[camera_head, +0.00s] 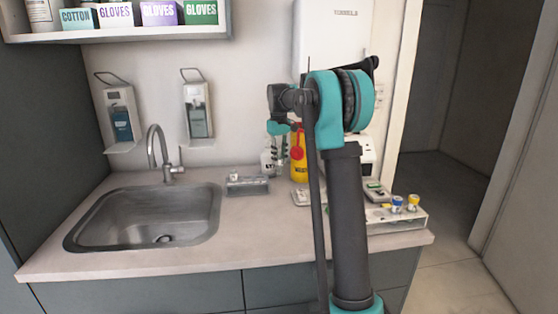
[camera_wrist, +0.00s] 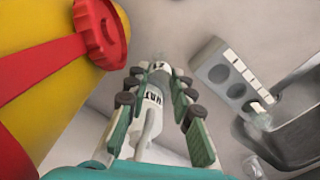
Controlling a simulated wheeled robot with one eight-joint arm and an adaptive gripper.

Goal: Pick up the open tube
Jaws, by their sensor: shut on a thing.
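My gripper (camera_wrist: 158,72) points down over the counter, between the sink and a yellow container. It also shows in the head view (camera_head: 281,165). In the wrist view its teal and dark fingers are closed around a small, pale, partly clear open tube (camera_wrist: 157,66) at the fingertips. The tube's lower end and its exact outline are hard to make out. In the head view the tube is too small to tell from the fingers. A white bottle with dark letters (camera_wrist: 153,98) shows between the fingers in the wrist view; it also stands at the wall in the head view (camera_head: 267,162).
A yellow container with a red lid (camera_head: 300,168) stands close to my gripper. A grey rack with round holes (camera_head: 247,187) lies between it and the sink (camera_head: 90,218). The front counter is clear.

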